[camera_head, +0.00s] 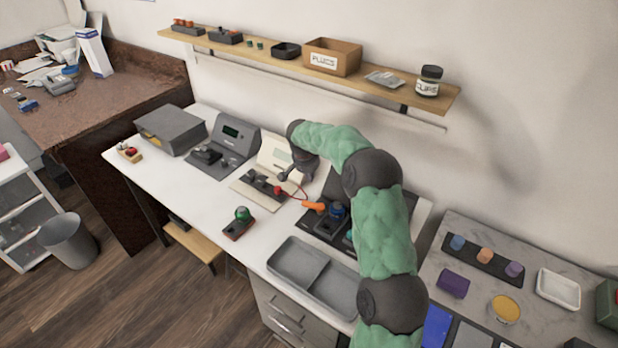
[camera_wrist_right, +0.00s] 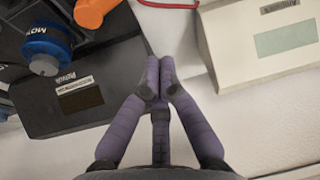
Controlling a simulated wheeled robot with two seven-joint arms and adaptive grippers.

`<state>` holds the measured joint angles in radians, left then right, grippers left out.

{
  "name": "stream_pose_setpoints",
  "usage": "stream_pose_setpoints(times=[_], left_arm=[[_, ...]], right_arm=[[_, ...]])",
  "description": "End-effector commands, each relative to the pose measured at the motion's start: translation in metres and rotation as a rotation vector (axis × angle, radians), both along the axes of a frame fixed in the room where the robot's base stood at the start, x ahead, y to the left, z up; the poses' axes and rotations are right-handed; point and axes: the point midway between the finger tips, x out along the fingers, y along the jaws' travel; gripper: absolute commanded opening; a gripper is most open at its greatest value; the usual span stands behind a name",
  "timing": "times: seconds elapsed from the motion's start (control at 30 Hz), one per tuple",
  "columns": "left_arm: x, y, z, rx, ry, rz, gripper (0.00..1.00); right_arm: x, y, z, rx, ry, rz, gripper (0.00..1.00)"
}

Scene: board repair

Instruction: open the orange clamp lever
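The orange clamp lever (camera_head: 314,206) lies at the left edge of a black fixture (camera_head: 318,232) on the white bench. In the right wrist view the orange lever (camera_wrist_right: 95,12) shows at the top left, cut by the frame edge, beside a blue knob (camera_wrist_right: 46,48). My right gripper (camera_head: 284,176) hangs behind and left of the lever, apart from it. In the wrist view the right gripper's purple fingers (camera_wrist_right: 158,85) are together at the tips with nothing between them. My left gripper is out of view.
A cream device (camera_head: 276,154) stands behind the gripper; its pale casing (camera_wrist_right: 262,42) is at the wrist view's right. A red cable runs near the lever. A grey tray (camera_head: 284,270) lies in front. A green-topped part (camera_head: 241,215) sits left, with bare bench around it.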

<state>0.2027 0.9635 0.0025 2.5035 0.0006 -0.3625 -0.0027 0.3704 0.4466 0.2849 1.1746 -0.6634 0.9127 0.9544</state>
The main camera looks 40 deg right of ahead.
Motion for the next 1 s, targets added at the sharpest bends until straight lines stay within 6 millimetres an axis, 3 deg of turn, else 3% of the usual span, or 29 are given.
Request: stream_pose_setpoints(times=[0.2,0.5,0.8,1.0], left_arm=[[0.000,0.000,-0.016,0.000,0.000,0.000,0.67],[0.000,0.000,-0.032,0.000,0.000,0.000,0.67],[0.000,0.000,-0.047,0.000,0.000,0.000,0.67],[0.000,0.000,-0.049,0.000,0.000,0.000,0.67]], right_arm=[[0.006,-0.010,-0.038,0.001,0.003,-0.001,0.00],[0.013,-0.023,-0.080,0.000,0.001,0.000,0.00],[-0.004,0.006,-0.075,-0.001,-0.001,0.001,0.00],[-0.008,0.012,-0.074,0.000,-0.001,0.000,0.00]])
